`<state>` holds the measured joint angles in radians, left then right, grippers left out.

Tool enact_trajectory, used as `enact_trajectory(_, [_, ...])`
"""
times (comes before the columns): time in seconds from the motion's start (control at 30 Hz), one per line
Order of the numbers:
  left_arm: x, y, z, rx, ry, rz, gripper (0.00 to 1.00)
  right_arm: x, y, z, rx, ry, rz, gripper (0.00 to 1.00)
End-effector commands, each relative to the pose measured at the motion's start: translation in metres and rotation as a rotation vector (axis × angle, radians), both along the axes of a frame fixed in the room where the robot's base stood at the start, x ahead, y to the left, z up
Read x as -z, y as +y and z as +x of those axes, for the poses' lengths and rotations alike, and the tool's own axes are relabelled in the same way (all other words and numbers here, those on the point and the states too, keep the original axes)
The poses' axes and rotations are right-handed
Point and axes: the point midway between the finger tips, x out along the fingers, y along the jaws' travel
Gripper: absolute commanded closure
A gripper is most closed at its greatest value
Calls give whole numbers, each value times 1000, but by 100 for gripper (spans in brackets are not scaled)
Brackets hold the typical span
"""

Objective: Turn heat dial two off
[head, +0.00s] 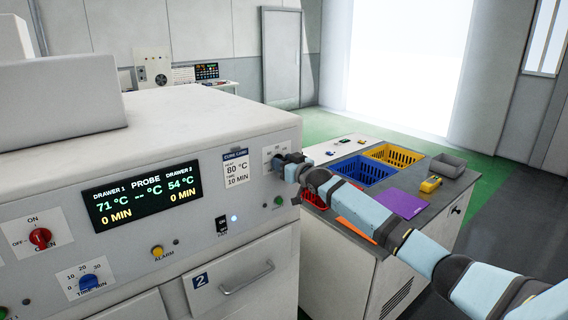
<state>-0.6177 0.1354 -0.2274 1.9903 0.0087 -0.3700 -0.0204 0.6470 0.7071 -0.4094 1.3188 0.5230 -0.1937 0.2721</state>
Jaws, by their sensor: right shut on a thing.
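The oven-like machine (150,160) fills the left side, with its control panel facing me. My right gripper (283,163) is at the right end of this panel, shut against a small white label plate (270,151). The dial it holds there is hidden behind its fingers, so I cannot see its pointer or setting. The display (140,195) reads drawer 1 at 71 °C and drawer 2 at 54 °C, both 0 min. My left gripper is not in view.
A red knob (40,238), a blue time knob (90,283) and a yellow alarm button (157,251) sit on the panel. Drawer 2 (240,282) is below. A side table holds blue (362,170) and yellow (394,155) baskets and a grey bin (447,165).

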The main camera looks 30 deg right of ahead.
Motion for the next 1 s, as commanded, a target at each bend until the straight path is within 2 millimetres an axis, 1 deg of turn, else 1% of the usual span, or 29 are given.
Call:
enact_trajectory(0.13, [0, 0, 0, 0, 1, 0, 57, 0, 0, 0, 0, 0, -2, 79])
enact_trajectory(0.17, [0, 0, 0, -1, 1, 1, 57, 0, 0, 0, 0, 0, -2, 48])
enact_trajectory(0.2, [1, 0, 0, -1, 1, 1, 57, 0, 0, 0, 0, 0, -2, 39])
enact_trajectory(0.23, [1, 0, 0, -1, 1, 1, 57, 0, 0, 0, 0, 0, -2, 32])
enact_trajectory(0.27, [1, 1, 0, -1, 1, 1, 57, 0, 0, 0, 0, 0, -2, 30])
enact_trajectory(0.53, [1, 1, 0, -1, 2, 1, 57, 0, 0, -1, 0, 0, -1, 30])
enact_trajectory(0.67, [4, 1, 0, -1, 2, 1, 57, 2, -1, -9, -1, 0, 0, 30])
enact_trajectory(0.77, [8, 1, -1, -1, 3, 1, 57, 4, -2, -24, -1, 2, -1, 30])
enact_trajectory(1.0, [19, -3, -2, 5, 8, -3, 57, 5, -6, -76, -1, 2, -2, 30])
